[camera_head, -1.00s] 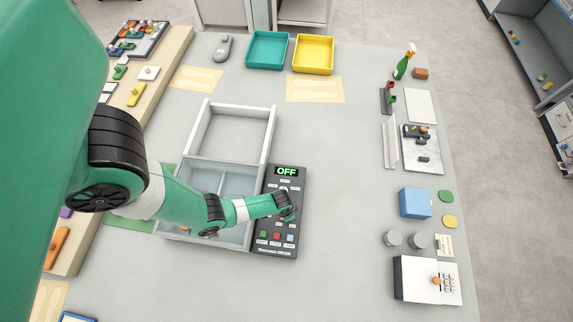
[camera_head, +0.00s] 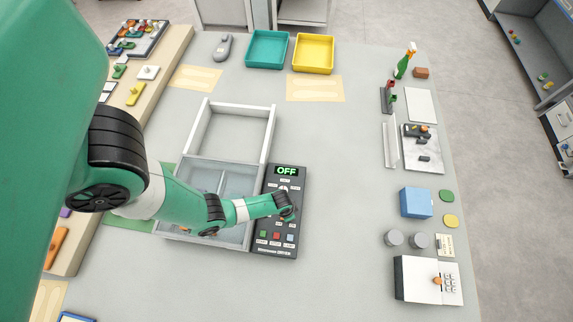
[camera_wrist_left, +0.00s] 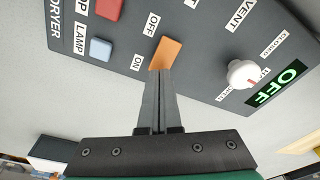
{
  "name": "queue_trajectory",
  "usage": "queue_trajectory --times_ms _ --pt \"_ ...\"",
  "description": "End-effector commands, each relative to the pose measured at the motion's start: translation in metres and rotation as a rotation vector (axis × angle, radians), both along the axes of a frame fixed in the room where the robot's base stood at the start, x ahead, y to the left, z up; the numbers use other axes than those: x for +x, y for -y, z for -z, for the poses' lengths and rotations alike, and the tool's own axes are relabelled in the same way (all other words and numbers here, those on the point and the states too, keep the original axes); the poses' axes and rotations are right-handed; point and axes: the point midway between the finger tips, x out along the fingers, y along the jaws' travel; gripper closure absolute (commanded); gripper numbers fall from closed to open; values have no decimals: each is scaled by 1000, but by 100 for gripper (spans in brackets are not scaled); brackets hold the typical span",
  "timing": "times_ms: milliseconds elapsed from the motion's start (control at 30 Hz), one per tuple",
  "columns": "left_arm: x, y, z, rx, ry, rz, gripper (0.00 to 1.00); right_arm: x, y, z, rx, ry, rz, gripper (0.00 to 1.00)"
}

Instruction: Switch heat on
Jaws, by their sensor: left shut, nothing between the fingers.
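The dark dryer control panel (camera_head: 284,243) stands at the right of the grey tray frame. Its display (camera_head: 286,170) reads OFF in green; it also shows in the left wrist view (camera_wrist_left: 277,83). My left gripper (camera_wrist_left: 160,72) is shut and empty. Its fingertips are at an orange switch (camera_wrist_left: 165,52), which lies between an OFF label and an ON label. They overlap the switch's lower end in the wrist view; I cannot tell whether they press on it. In the head view my left wrist hides the switch. My right gripper is not in view.
A white knob (camera_wrist_left: 243,73), a blue button (camera_wrist_left: 100,49) and a red button (camera_wrist_left: 109,8) are on the same panel. The tray frame (camera_head: 272,130) lies just left of it. The table right of the panel (camera_head: 340,180) is clear.

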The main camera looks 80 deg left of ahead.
Motion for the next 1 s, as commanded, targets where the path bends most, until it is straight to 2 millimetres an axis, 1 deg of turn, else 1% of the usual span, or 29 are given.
queue_trajectory --times_ms 733,867,1000 --pt "0 0 12 0 0 0 100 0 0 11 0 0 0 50" --pt "0 0 9 0 0 0 100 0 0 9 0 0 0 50" --pt "0 0 -3 0 0 0 100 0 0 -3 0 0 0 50"
